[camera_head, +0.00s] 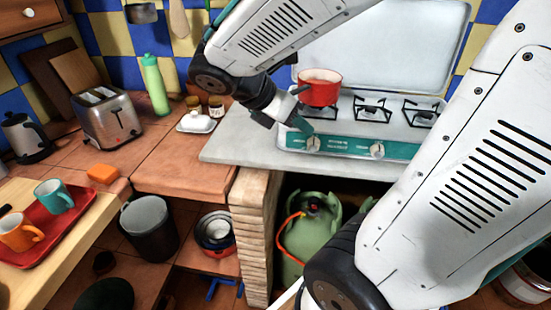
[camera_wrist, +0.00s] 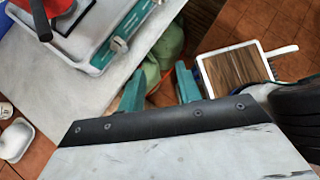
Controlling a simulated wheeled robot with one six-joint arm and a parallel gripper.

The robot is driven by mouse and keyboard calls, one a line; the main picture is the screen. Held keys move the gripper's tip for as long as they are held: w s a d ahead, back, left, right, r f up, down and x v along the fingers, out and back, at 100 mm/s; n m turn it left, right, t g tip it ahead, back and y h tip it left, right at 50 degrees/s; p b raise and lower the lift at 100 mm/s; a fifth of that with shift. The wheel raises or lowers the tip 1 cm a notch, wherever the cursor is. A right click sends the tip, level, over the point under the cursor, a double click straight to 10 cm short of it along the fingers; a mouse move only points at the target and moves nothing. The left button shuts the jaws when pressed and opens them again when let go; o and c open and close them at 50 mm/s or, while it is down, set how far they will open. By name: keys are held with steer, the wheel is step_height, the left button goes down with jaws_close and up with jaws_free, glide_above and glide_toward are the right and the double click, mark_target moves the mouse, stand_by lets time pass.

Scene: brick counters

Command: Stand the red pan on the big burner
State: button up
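The red pan (camera_head: 320,90) is upright at the left end of the stove (camera_head: 345,145), apparently on the left burner, whose grate it mostly hides. Part of the pan (camera_wrist: 42,20) also shows at the upper left of the wrist view. The middle burner (camera_head: 371,108) and the right burner (camera_head: 420,113) are bare. I cannot tell which burner is the big one. My gripper (camera_head: 302,124) is in front of and below the pan, near the left knob. In the wrist view, the teal fingers of my gripper (camera_wrist: 160,86) are apart with nothing between them.
The stove's raised lid (camera_head: 390,50) stands behind the burners. A grey worktop (camera_head: 240,140) has free room left of the stove. A white butter dish (camera_head: 196,122) and jars (camera_head: 215,106) stand farther left. A green gas bottle (camera_head: 310,240) is below the counter.

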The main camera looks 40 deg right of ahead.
steer(key=s+a+m+t+y, duration=0.2)
steer(key=s+a+m+y, duration=0.2)
steer(key=a+m, duration=0.2)
steer(key=s+a+m+t+y, duration=0.1)
steer(key=s+a+m+y, duration=0.2)
steer(key=a+m, duration=0.4)
steer(key=m+y, duration=0.1)
steer(key=m, duration=0.3)
steer(key=shift+s+r+t+y, duration=0.15)
steer(key=shift+s+t+y, duration=0.15)
steer(key=shift+s+t, duration=0.1)
steer(key=shift+d, duration=0.15)
